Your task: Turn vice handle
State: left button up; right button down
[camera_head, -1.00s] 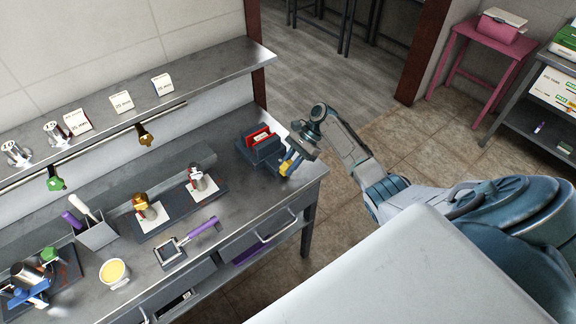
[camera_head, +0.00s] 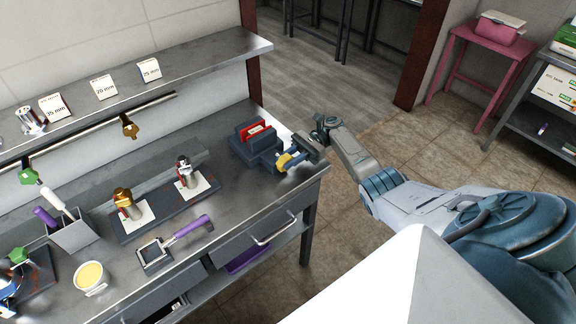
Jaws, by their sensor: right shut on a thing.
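The dark grey vice (camera_head: 256,150) stands at the right end of the steel workbench, with a red block holding a pale label (camera_head: 255,129) between its jaws. Its yellow handle (camera_head: 290,160) is on the side facing my right arm. My right gripper (camera_head: 298,157) is at the handle and shut on it; the fingertips are small and partly hidden here. My right arm reaches in from the right. My left gripper is not in view.
On the bench (camera_head: 222,221) are a mat with two metal fittings (camera_head: 160,208), a purple-handled tool (camera_head: 178,240), a grey holder (camera_head: 75,236) and a yellow-filled cup (camera_head: 91,277). A shelf (camera_head: 190,70) runs above. A drawer handle (camera_head: 274,228) sticks out at the front.

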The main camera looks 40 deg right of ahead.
dwell(0.3)
jog(key=c, duration=1.2)
grip_release()
